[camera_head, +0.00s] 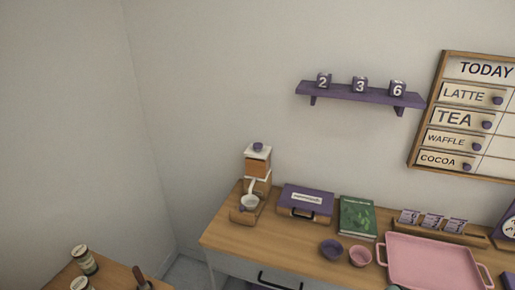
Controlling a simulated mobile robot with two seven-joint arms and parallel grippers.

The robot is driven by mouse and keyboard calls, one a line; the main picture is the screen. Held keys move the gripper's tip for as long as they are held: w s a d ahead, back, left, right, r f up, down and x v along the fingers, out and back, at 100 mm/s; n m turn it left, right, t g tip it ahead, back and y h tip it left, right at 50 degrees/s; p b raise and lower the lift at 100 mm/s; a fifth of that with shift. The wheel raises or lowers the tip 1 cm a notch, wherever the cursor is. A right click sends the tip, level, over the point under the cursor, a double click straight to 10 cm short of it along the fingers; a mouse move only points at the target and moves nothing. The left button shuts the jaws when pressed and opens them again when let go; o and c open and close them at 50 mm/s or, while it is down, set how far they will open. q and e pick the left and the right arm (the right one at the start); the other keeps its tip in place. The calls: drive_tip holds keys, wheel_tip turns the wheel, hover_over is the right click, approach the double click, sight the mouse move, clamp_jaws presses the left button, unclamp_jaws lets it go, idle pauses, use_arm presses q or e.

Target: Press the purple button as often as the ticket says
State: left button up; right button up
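A small white and wood machine (257,167) stands at the left end of the wooden counter, with a purple knob or button (258,146) on its top. A white cup (249,203) sits at its foot. Several small purple-and-white cards (432,221), possibly tickets, stand in a wooden holder at the back right; their print is too small to read. I cannot tell which is the ticket. Neither of my grippers is in view.
The counter (262,240) holds a purple box (306,201), green book (357,217), purple bowl (332,249), pink bowl (360,256) and pink tray (432,262). A purple shelf (345,92) carries blocks 2, 3, 6. A menu board (445,120) hangs right. Jars (84,260) stand lower left.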

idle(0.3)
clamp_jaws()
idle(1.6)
